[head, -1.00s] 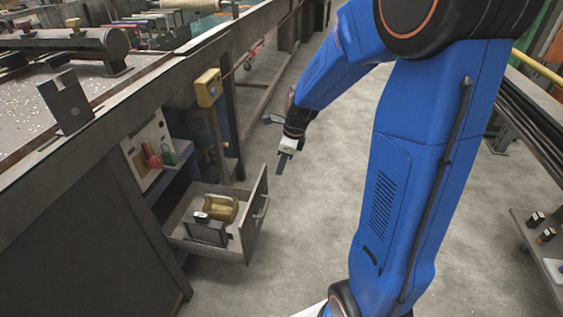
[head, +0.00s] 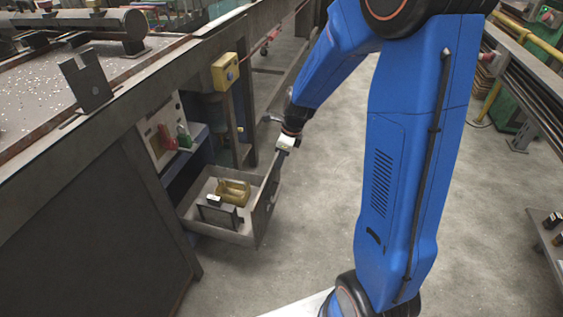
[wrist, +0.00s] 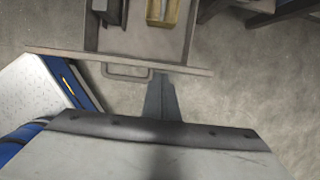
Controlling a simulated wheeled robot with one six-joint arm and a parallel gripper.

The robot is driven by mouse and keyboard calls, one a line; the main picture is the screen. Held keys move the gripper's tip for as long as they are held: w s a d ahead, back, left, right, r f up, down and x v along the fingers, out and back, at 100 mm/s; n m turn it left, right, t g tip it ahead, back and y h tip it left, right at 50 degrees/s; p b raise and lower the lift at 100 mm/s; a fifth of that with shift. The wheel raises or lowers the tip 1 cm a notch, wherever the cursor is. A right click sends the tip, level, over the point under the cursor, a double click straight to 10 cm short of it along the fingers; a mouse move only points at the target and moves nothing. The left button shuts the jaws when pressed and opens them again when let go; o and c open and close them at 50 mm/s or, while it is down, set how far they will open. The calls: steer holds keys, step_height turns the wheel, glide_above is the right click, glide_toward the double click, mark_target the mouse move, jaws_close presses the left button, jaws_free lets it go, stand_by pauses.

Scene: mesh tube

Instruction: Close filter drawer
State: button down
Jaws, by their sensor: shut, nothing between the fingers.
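The filter drawer (head: 222,236) is a grey metal drawer standing open below the bench. In the wrist view its front panel (wrist: 190,65) runs across the picture with the handle (wrist: 128,72) on its outer side. My gripper (head: 282,158) is shut and empty at the outer side of the front panel. The drawer holds a yellow-brown container (head: 233,191) and a dark bracket-like part (head: 217,214).
A yellow box with a button (head: 225,72) is on the bench post above the drawer. A panel with red and green handles (head: 176,138) stands left of it, behind the drawer. Open concrete floor (head: 320,220) lies to the right. A shelf (head: 548,225) stands at the right edge.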

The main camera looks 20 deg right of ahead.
steer(key=w+a, duration=0.7)
steer(key=a, duration=0.3)
steer(key=w+a, duration=0.8)
steer(key=a, duration=0.3)
steer(key=shift+w+a, duration=0.25)
steer(key=shift+w, duration=0.05)
steer(key=shift+d, duration=0.1)
